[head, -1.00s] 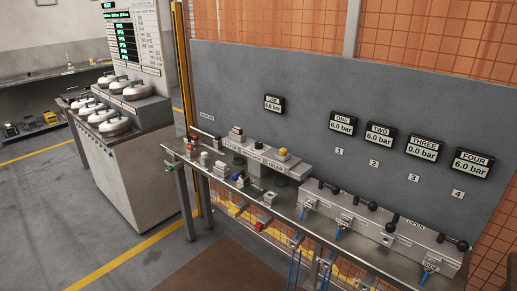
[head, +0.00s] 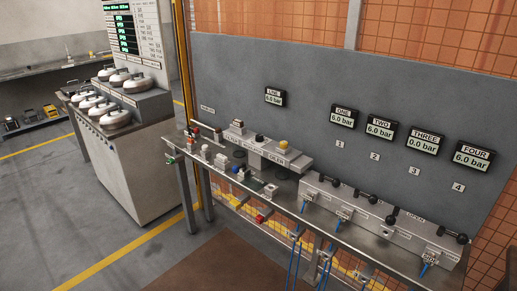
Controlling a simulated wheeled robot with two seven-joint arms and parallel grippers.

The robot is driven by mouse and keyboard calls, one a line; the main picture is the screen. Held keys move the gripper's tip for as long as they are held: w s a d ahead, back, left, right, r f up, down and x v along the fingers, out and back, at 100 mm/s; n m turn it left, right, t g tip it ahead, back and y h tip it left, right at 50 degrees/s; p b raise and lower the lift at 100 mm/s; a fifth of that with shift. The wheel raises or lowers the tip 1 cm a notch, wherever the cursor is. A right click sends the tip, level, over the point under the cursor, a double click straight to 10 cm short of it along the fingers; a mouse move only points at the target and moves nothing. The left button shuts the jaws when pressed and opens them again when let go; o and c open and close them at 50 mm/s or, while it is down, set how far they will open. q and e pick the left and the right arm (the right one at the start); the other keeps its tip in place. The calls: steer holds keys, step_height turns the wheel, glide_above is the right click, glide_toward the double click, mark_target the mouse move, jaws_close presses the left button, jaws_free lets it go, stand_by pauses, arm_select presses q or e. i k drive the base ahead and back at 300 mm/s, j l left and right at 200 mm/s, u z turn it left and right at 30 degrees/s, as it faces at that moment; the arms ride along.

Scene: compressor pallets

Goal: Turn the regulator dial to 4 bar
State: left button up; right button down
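A grey unit (head: 283,159) with a partly legible label ending in "OILER" stands on the bench. It has a dark knob (head: 259,137) in its middle and a yellow cap (head: 284,145) at its right. The dark knob may be the regulator dial, but its markings are too small to read. On the wall, the line gauge (head: 275,97) appears to read 6.0 bar. Gauges one (head: 343,117), two (head: 381,127) and four (head: 474,156) read 6.0 bar; gauge three (head: 425,142) reads 0.0 bar. Neither gripper is in view.
A long grey manifold (head: 375,218) with black levers and blue hoses is at the bench's right. Small parts lie on the bench (head: 225,172). A metal cabinet (head: 140,170) with round lidded items stands left. Grey floor (head: 60,215) is open in front.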

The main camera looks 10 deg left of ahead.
mark_target(260, 138)
steer(key=i+z, duration=0.3)
steer(key=i, duration=1)
